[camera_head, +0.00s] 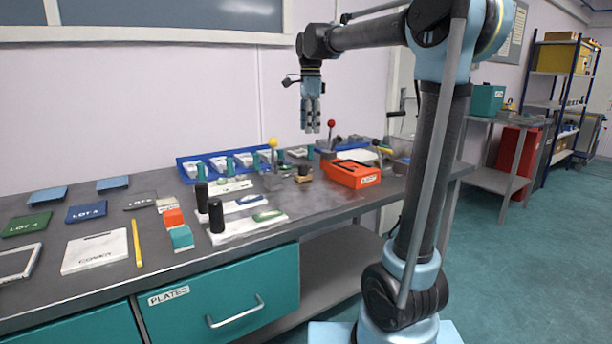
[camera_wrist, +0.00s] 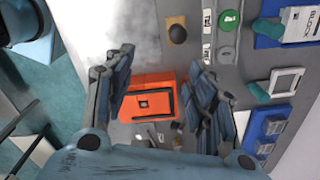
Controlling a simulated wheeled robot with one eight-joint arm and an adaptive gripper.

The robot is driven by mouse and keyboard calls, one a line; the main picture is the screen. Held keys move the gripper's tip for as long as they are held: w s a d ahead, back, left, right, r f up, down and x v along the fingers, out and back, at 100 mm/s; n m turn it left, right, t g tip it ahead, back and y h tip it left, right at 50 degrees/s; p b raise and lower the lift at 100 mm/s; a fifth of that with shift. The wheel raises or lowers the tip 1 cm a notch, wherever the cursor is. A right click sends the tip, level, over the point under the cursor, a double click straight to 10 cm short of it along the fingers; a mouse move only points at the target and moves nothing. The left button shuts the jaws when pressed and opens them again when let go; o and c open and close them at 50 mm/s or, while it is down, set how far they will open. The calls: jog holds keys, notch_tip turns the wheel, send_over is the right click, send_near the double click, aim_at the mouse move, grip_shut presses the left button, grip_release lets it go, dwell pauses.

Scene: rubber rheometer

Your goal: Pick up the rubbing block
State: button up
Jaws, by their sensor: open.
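My gripper (camera_head: 311,128) hangs fingers down, high above the back of the bench, empty and apart from everything on it. In the wrist view its two fingers (camera_wrist: 162,60) are spread, with the bench below showing between them.
The orange-red box (camera_head: 355,173) stands beside the dark block. Levers with a yellow knob (camera_head: 272,142) and a red knob (camera_head: 331,123) rise nearby. A blue tray (camera_head: 187,170) lies behind. Black cylinders (camera_head: 216,217) and small coloured blocks (camera_head: 181,237) stand front left.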

jog(key=w+a+m, duration=0.1)
jog(key=w+a, duration=0.1)
jog(key=w, duration=0.1)
send_over(303, 165)
jog(key=f, duration=0.7)
jog(key=w+f, duration=0.1)
jog(key=f, duration=0.2)
jog(key=shift+d+f, duration=0.1)
jog(key=shift+f, duration=0.05)
jog(key=shift+s+f, duration=0.15)
jog(key=shift+f, duration=2.85)
grip_shut()
